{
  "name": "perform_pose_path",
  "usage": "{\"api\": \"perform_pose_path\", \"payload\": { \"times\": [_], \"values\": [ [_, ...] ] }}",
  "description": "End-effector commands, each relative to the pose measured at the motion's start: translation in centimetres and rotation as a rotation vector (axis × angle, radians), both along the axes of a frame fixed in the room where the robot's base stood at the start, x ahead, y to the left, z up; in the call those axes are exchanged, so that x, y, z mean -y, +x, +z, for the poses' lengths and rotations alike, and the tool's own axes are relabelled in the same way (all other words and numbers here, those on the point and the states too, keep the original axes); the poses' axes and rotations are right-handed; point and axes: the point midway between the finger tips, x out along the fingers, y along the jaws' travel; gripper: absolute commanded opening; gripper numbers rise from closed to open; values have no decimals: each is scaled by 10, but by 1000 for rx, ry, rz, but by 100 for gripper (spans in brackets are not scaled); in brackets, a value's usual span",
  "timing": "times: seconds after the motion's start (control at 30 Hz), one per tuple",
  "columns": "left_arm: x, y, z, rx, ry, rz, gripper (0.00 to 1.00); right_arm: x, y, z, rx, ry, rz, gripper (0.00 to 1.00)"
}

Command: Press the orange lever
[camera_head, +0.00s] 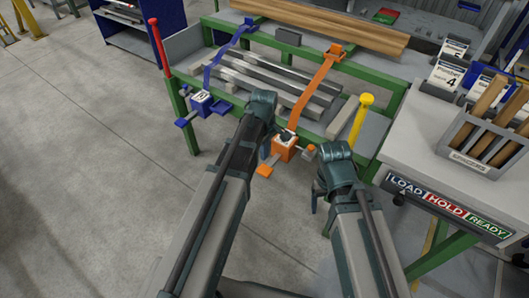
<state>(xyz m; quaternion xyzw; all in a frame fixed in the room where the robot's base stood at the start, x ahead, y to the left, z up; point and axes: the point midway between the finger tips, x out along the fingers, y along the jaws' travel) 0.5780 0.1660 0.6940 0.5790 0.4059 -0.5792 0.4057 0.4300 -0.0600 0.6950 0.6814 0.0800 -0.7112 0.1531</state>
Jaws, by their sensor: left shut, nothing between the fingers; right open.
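The orange ratchet unit (284,147) sits at the front rail of the green-framed table, with an orange strap (309,95) running back from it. A flat orange tab (264,170), apparently the lever, sticks out at its lower left; a small knobbed handle (309,150) is at its right. My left gripper (265,148) is just left of the orange unit, shut and empty, partly hidden by its own wrist. I cannot tell whether it touches the tab. My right gripper (322,205) hangs to the right and nearer me, open and apart from the unit.
A similar blue unit (200,104) with a blue strap is further left on the rail. Grey metal bars (275,80) lie on the table between a red post (158,43) and a yellow post (360,112). A LOAD/HOLD/READY bench (425,150) stands close on the right. The left floor is clear.

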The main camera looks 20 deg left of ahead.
Motion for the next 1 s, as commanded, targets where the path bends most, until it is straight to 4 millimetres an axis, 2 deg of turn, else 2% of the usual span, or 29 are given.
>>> {"api": "perform_pose_path", "payload": {
  "times": [0.03, 0.33, 1.0],
  "values": [
    [0, 0, -15, 0, 0, 0, 0, 0, 0, -15, 0, 0, 0, 76],
    [0, 0, -53, 0, 0, 0, 0, 0, 0, -53, 0, 0, 0, 76],
    [-1, -3, -63, 25, -9, 1, 0, 0, 0, -63, 0, 0, 0, 76]
  ]
}}
